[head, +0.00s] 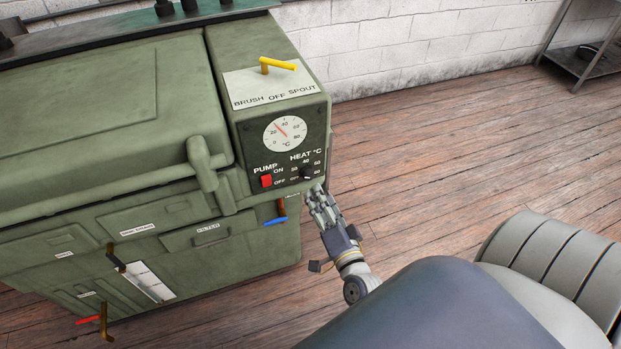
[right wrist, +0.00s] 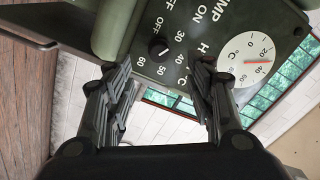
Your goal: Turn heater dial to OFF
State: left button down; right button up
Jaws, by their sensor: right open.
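The heater dial is a small black knob (head: 307,173) at the lower right of the dark control panel, under the "HEAT °C" label. It also shows in the right wrist view (right wrist: 159,48), ringed by OFF and temperature marks. A small white mark shows on it, but I cannot surely tell which setting it points at. My right gripper (head: 317,192) is just below and in front of the dial. In the right wrist view my right gripper (right wrist: 160,75) is open, its fingers apart with the dial beyond the gap. My left gripper is out of view.
A red pump switch (head: 266,181) sits left of the dial. A round gauge (head: 285,134) is above. A yellow lever (head: 278,65) stands on the green cabinet (head: 110,120). A blue-handled valve (head: 276,221) hangs below the panel.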

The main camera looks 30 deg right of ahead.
aim_at(309, 178)
jog(key=x, duration=0.7)
jog(key=shift+w+p, duration=0.3)
jog(key=shift+w, duration=0.1)
jog(key=c, duration=1.1)
